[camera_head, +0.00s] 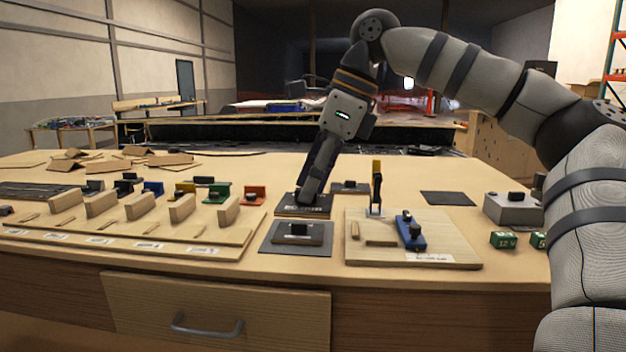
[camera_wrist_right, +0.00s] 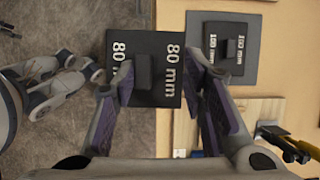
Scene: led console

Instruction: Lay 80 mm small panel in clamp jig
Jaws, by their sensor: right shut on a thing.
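The 80 mm small panel (camera_head: 300,211) is a dark square plate with white lettering and a small block on top; it fills the upper middle of the wrist view (camera_wrist_right: 160,92). My right gripper (camera_head: 308,199) reaches down onto it and is shut on it, with the purple-padded fingers to either side of the block in the wrist view. I cannot tell whether the panel touches the table. The clamp jig (camera_head: 455,248) is a pale wooden board at front right of the panel, with a yellow-handled upright clamp (camera_head: 377,186) and a blue clamp (camera_head: 411,232). My left gripper is out of view.
A 100 mm panel (camera_head: 298,232) lies on a grey mat (camera_head: 268,246) just left of the jig. A wooden rack (camera_head: 130,236) with several coloured parts is on the left. A grey box (camera_head: 514,212) and green blocks (camera_head: 504,240) are on the right.

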